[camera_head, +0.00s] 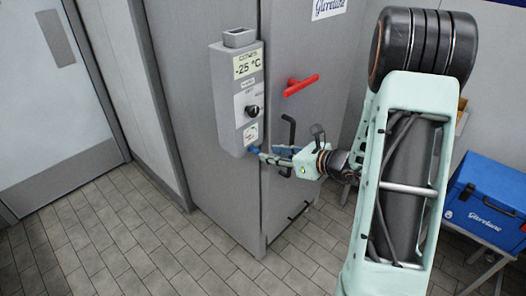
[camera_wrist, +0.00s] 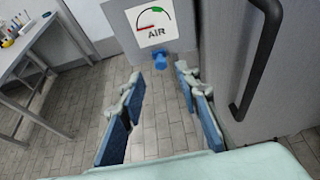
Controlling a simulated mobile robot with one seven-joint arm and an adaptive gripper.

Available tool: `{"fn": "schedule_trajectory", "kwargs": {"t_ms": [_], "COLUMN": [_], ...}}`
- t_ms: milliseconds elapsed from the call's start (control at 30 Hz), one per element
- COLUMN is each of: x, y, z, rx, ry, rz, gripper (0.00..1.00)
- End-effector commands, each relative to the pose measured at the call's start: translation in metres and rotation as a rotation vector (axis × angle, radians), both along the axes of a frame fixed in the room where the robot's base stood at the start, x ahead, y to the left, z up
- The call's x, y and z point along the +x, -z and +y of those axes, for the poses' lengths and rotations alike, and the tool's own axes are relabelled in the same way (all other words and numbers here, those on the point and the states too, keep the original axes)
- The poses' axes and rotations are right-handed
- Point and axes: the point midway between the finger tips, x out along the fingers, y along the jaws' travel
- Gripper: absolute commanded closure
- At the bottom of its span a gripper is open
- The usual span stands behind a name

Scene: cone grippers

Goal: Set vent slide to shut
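A grey control box (camera_head: 237,98) is mounted on the side of a tall grey cabinet. Its lower AIR label (camera_head: 251,133) has a coloured arc, with green and red parts showing in the wrist view (camera_wrist: 153,24). A small blue piece, apparently the vent slide, (camera_head: 254,149) sticks out at the bottom of the box; it also shows below the label in the wrist view (camera_wrist: 153,63). My gripper (camera_head: 265,156) is open, its fingertips (camera_wrist: 171,67) close to the blue piece. I cannot tell whether they touch it. Nothing shows held between the fingers.
A black cabinet handle (camera_wrist: 262,55) stands close right of my gripper in the wrist view. The box also has a black knob (camera_head: 252,111) and a display (camera_head: 247,65). A red handle (camera_head: 301,85) is on the cabinet. A blue cooler (camera_head: 487,202) stands at the right.

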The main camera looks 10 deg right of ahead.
Motion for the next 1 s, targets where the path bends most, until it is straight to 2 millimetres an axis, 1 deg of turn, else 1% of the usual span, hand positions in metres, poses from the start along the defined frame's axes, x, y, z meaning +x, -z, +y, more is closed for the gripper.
{"fn": "schedule_trajectory", "kwargs": {"t_ms": [33,100,300,433,667,933,1000], "x": [0.007,0.016,0.032,0.036,0.036,0.036,0.036], "y": [0.004,0.008,0.016,0.018,0.019,0.018,0.018], "z": [0.006,0.013,0.024,0.026,0.026,0.026,0.026], "rx": [0.0,0.001,-0.002,-0.001,-0.001,-0.001,-0.001], "ry": [-0.004,-0.003,-0.001,-0.001,0.0,0.0,0.0], "rz": [0.003,0.003,0.001,0.0,0.0,0.0,0.0], "gripper": [0.7,0.7,0.7,0.7,0.7,0.99,1.0]}}
